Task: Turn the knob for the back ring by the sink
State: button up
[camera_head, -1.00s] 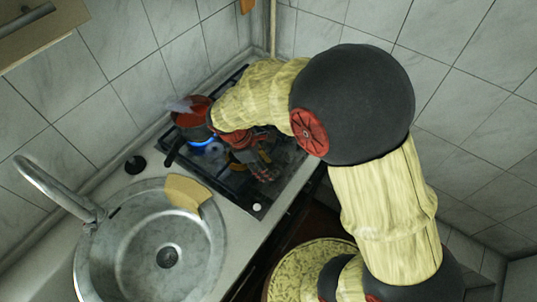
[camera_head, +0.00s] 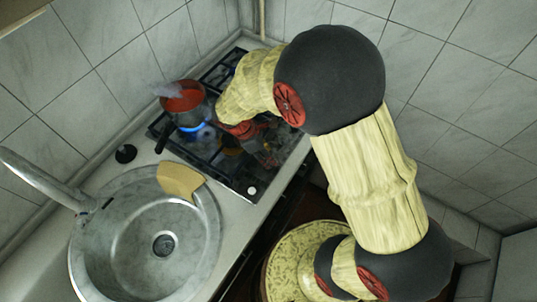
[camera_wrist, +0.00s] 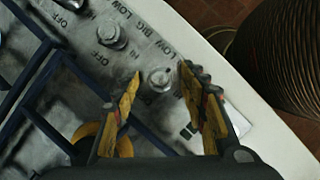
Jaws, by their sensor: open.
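A row of metal knobs runs along the front edge of the hob in the wrist view, with OFF, HI and LOW marks. My gripper (camera_wrist: 162,70) is open, with one finger on each side of the nearest knob (camera_wrist: 160,78). I cannot tell whether the fingers touch it. A second knob (camera_wrist: 110,36) is just beyond the left finger, and a third (camera_wrist: 70,3) is cut by the top edge. In the head view my gripper (camera_head: 268,152) is low over the hob (camera_head: 230,172).
The round sink (camera_head: 120,255) with its tap (camera_head: 40,178) is left of the hob. A tan board (camera_head: 180,181) lies on its rim. A black round item (camera_head: 125,153) sits on the counter. Tiled walls close in the corner behind.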

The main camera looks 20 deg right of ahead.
jog(key=shift+f, duration=0.1)
jog(key=shift+c, duration=0.9)
grip_shut()
jog(key=shift+m+p, duration=0.35)
jog(key=shift+m, duration=0.05)
jog(key=m+g+p, duration=0.1)
jog(key=m+p, duration=0.1)
jog(key=shift+w+d+m+y, duration=0.1)
jog(key=shift+m+y, duration=0.2)
jog(key=shift+m, duration=0.1)
jog(key=m+g+p, duration=0.1)
jog(key=m, duration=0.1)
jog(key=m+g+y+p, duration=0.1)
jog(key=m+p, duration=0.1)
jog(key=m, duration=0.1)
jog(key=shift+w+d+m, duration=0.1)
jog(key=shift+m, duration=0.2)
jog(key=m+y+p, duration=0.2)
jog(key=m, duration=0.2)
jog(key=shift+d, duration=0.15)
jog(key=m, duration=0.2)
jog(key=m+y+p, duration=0.1)
jog(key=m, duration=0.1)
jog(key=shift+w+g+y, duration=0.1)
jog(key=shift+g+y, duration=0.2)
jog(key=shift+m+p, duration=0.3)
jog(key=shift+m, duration=0.1)
